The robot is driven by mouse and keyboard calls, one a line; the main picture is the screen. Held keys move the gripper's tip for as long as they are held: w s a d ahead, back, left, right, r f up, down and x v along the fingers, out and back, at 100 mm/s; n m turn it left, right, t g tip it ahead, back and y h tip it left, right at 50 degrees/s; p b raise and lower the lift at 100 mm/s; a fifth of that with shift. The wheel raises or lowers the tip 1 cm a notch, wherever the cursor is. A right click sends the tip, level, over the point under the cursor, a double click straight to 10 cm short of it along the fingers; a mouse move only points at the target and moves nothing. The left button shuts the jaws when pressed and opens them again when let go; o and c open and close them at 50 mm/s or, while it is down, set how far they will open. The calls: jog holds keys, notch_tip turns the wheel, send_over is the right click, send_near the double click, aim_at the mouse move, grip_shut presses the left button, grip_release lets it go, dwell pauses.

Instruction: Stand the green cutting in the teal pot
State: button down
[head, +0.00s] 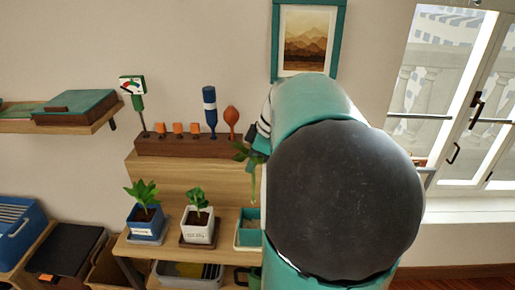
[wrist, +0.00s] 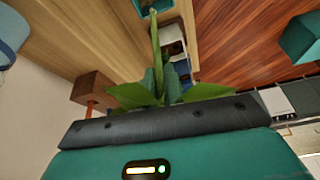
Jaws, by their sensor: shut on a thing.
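The green cutting (head: 252,183) hangs upright with its leaves at the top and its pale stem pointing down. In the head view, its lower end shows just above or at the rim of the teal pot (head: 247,238); I cannot tell if it is inside. The pot stands on the wooden shelf, its right side hidden by my arm. In the wrist view, my gripper (wrist: 161,83) is shut on the cutting (wrist: 155,45) near its leaves, and the stem runs towards the teal pot (wrist: 141,7) at the top edge. The fingers are mostly hidden in the head view.
A white pot (head: 198,232) and a blue pot (head: 147,226), both with plants, stand left of the teal pot. Behind, a wooden block (head: 185,147) holds a gauge, orange pieces and a blue-handled tool. A grey bin (head: 187,273) sits below.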

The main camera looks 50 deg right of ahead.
send_over(254, 203)
jog(key=shift+w+d+f, duration=0.1)
jog(key=shift+w+f, duration=0.05)
jog(key=shift+f, duration=1.35)
jog(key=shift+w+f, duration=0.1)
jog(key=shift+f, duration=1.5)
jog(key=shift+f, duration=4.1)
jog(key=c, duration=1)
grip_release()
jog(key=shift+r, duration=0.1)
jog(key=shift+w+v, duration=0.15)
jog(key=shift+v, duration=2.05)
jog(key=shift+w+v, duration=0.1)
jog(key=shift+v, duration=2.05)
jog(key=shift+r, duration=0.15)
